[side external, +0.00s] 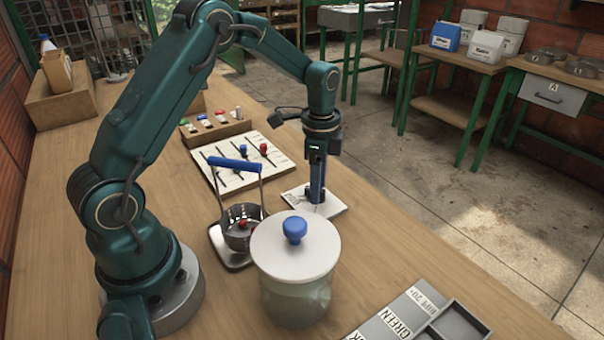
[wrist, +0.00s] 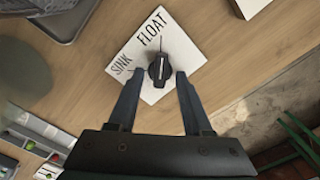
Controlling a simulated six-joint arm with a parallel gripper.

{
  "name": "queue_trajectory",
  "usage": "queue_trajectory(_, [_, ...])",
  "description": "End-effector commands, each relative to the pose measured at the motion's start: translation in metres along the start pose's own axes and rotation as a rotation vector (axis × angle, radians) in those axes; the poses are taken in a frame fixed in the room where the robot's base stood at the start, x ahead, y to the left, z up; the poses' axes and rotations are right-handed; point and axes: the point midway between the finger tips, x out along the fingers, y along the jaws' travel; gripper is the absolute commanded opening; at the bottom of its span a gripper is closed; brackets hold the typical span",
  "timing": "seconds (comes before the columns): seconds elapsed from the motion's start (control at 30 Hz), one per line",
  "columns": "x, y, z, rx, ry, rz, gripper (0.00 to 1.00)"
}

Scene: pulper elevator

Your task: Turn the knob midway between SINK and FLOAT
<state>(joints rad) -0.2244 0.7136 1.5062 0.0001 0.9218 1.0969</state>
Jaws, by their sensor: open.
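The white dial plate (wrist: 181,36) lies on the wooden bench, with SINK and FLOAT printed on it. Its black knob (wrist: 160,69) sits on the plate with a thin pointer line. In the wrist view that line points up, just right of the word FLOAT. My gripper (wrist: 155,78) is open, one finger on either side of the knob, with a gap visible to each finger. In the side view my gripper (side external: 316,198) points down over the plate (side external: 330,209) and hides most of the knob.
A lidded jar (side external: 297,262) with a blue lid knob stands close in front of the plate. A blue-handled basket (side external: 240,225) on a tray is to the left. A slider board (side external: 243,160) lies behind. Labelled trays (side external: 410,312) are at the front right.

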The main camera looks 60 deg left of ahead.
Motion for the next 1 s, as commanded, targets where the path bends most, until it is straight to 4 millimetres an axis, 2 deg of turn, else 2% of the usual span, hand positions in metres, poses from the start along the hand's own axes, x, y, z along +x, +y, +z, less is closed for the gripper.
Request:
queue_trajectory(0.1, [-0.0002, 0.0, 0.0, 0.0, 0.0, 0.0, 0.5])
queue_trajectory(0.17, [-0.0002, 0.0, 0.0, 0.0, 0.0, 0.0, 0.31])
queue_trajectory(0.23, [-0.0003, 0.0, 0.0, 0.0, 0.0, 0.0, 0.04])
queue_trajectory(0.27, [-0.0003, 0.0, 0.0, 0.0, 0.0, 0.0, 0.0])
queue_trajectory(0.67, [-0.0007, 0.0, -0.0001, -0.044, 0.0, 0.0, 0.0])
queue_trajectory(1.0, [-0.001, 0.0, -0.0002, -0.274, 0.0, 0.0, 0.0])
